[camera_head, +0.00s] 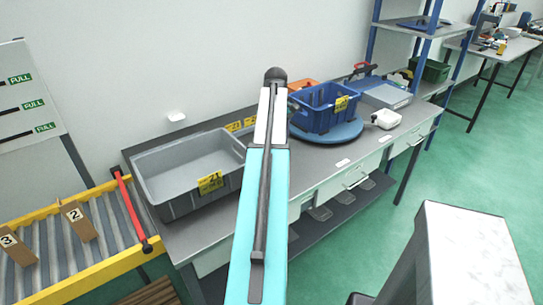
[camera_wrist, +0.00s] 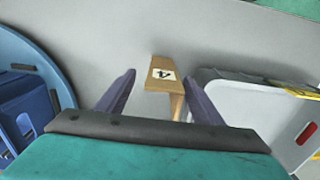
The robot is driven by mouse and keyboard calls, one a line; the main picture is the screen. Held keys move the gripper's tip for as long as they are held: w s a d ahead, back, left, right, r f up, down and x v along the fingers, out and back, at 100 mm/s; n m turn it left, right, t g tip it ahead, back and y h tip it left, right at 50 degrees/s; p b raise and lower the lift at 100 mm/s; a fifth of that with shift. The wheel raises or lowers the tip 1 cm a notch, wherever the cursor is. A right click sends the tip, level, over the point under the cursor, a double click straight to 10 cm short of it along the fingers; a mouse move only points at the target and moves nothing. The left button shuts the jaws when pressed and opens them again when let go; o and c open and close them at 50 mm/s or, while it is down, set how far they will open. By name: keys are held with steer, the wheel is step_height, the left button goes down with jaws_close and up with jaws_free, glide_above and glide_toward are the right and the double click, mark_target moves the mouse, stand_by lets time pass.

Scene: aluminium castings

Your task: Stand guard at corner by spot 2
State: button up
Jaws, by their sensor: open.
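In the wrist view my gripper (camera_wrist: 158,76) is open, with one dark finger on each side. A wooden marker with the number 4 (camera_wrist: 163,74) shows between the fingertips in the picture, close to the right finger; I cannot tell whether they touch. In the head view a wooden marker numbered 2 (camera_head: 77,219) stands on the roller conveyor (camera_head: 62,262), with a marker numbered 3 (camera_head: 17,249) to its left. My arm stretches over the workbench and hides part of it; the fingers are not clear there. I see no separate guard that I can name for certain.
A grey bin (camera_head: 165,203) stands on the bench (camera_head: 305,172), left of my arm. A blue crate (camera_head: 311,121) sits on a blue turntable (camera_head: 345,132) to the right. A red bar (camera_head: 130,208) lies between conveyor and bench. A white-topped stand (camera_head: 465,240) is at front right.

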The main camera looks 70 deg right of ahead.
steer(key=shift+f, duration=0.1)
stand_by(0.3)
steer(key=shift+w+a+f+p, duration=0.15)
steer(key=shift+f+p, duration=0.35)
steer(key=shift+f, duration=0.8)
steer(key=shift+w+d+f+p, duration=0.15)
steer(key=shift+f+p, duration=0.35)
steer(key=shift+f, duration=0.75)
steer(key=shift+a, duration=0.1)
steer(key=c, duration=1.2)
steer(key=shift+r, duration=0.15)
